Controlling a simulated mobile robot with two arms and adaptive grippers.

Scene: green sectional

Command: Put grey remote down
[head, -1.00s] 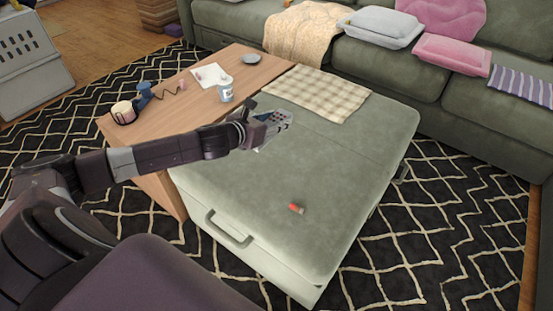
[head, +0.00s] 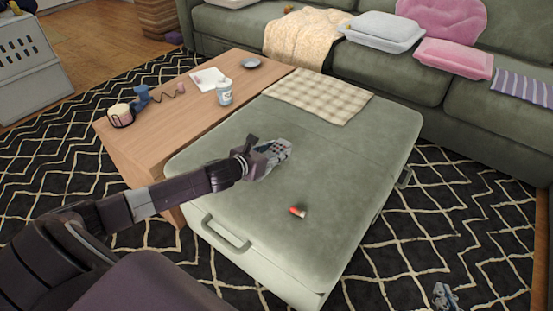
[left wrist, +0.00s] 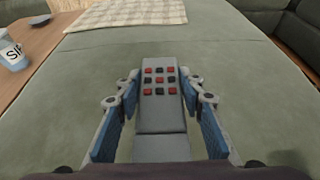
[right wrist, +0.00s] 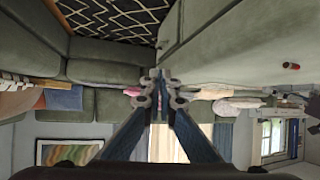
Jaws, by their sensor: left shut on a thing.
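The grey remote (left wrist: 160,110), with red and dark buttons, is between the fingers of my left gripper (left wrist: 160,105) in the left wrist view. In the head view my left gripper (head: 268,157) is over the middle of the green ottoman (head: 340,150), shut on the remote (head: 278,150). Whether the remote touches the ottoman top, I cannot tell. My right gripper (head: 445,297) shows at the bottom right of the head view, over the rug. In the right wrist view its fingertips (right wrist: 157,88) are together with nothing between them.
A small red object (head: 298,211) lies on the ottoman's near part. A checkered cloth (head: 318,95) covers its far edge. The ottoman's middle and right are clear.

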